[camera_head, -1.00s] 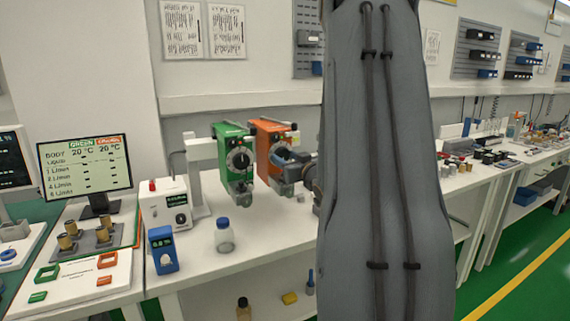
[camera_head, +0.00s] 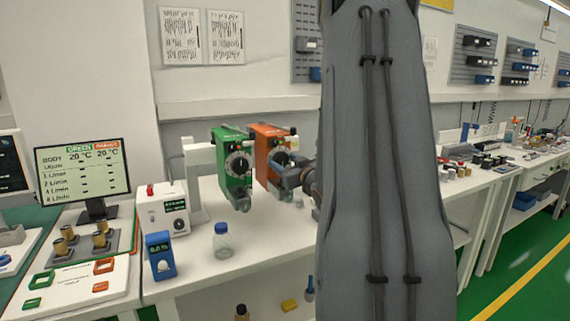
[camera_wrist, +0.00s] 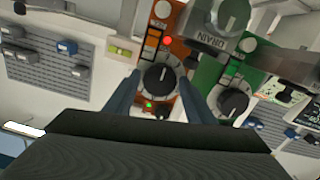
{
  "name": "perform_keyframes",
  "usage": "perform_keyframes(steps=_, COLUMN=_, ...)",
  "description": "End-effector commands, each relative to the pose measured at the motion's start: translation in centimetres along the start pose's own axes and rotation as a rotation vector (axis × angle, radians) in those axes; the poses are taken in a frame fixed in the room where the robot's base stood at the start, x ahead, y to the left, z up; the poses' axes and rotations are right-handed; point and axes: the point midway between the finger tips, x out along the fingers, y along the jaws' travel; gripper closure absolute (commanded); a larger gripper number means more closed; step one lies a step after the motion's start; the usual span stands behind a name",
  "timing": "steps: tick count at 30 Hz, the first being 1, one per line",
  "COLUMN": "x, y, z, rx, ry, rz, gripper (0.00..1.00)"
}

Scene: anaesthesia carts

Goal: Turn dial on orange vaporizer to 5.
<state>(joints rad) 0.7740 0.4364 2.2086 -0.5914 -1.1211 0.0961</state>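The orange vaporizer (camera_head: 262,150) stands to the right of the green vaporizer (camera_head: 226,151) on the white bench. In the wrist view the orange vaporizer's black dial (camera_wrist: 159,78) lies between my two finger tips, one on each side. My gripper (camera_head: 284,172) is at the front of the orange vaporizer in the head view and partly hides its dial. In the wrist view my gripper (camera_wrist: 159,84) looks open, with small gaps beside the dial; contact cannot be told. The dial's number setting is too small to read.
The green vaporizer's dial (camera_wrist: 233,103) is close to the right finger. A blue-capped bottle (camera_head: 222,241), a blue meter (camera_head: 160,255) and a white box (camera_head: 165,210) stand on the bench at left. A monitor (camera_head: 83,172) stands farther left.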

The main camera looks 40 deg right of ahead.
Motion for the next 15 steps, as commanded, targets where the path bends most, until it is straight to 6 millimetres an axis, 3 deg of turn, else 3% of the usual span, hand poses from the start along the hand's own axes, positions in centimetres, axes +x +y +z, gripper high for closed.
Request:
perform_keyframes(steps=7, x=-0.7, y=0.1, z=0.0, rx=0.000, ry=0.000, rz=0.001, gripper=0.50)
perform_keyframes(steps=15, x=-4.9, y=0.1, z=0.1, rx=0.000, ry=0.000, rz=0.003, gripper=0.50)
